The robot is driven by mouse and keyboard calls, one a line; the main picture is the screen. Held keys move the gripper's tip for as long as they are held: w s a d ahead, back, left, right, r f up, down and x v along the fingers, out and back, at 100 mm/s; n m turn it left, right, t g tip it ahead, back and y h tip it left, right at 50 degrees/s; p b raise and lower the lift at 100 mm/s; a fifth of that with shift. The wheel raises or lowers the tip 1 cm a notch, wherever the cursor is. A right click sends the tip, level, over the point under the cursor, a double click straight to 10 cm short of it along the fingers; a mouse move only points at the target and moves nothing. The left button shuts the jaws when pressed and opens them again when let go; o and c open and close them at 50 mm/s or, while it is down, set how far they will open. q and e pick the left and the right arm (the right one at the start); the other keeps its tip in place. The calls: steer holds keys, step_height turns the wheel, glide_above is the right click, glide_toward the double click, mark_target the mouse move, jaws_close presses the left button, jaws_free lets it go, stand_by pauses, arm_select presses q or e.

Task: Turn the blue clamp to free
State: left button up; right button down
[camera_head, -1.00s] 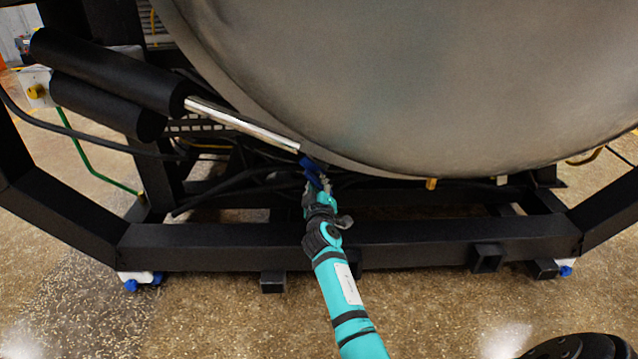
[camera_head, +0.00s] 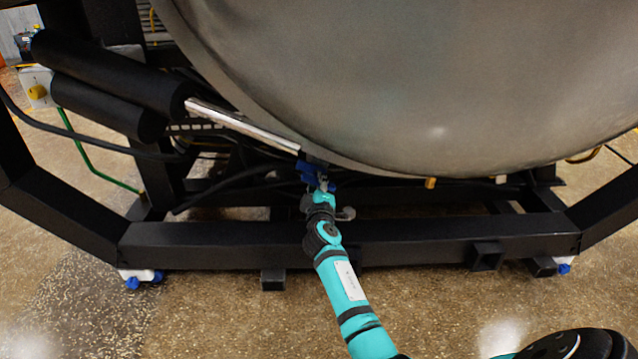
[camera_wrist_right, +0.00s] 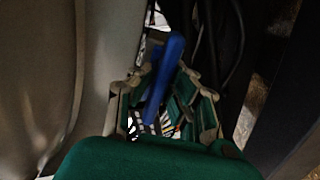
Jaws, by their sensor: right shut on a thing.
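The blue clamp (camera_head: 308,172) sits under the lower edge of the big grey furnace vessel, by the end of a shiny rod. My right gripper (camera_head: 322,186) reaches up to it from below and is shut on it. In the right wrist view the blue clamp (camera_wrist_right: 163,80) stands as a slanted blue bar between the two fingers of the right gripper (camera_wrist_right: 165,112). The clamp's far end is dark and hard to make out. My left gripper is not in view.
The grey vessel (camera_head: 400,80) fills the space above. A black frame beam (camera_head: 440,236) crosses below the gripper. The shiny rod (camera_head: 245,124) and black cylinders (camera_head: 110,72) lie to the left. Dark hoses run behind the clamp. The floor in front is open.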

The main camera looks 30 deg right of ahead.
steer(key=shift+r, duration=0.1)
steer(key=c, duration=1.3)
jaws_free()
steer(key=v, duration=1.2)
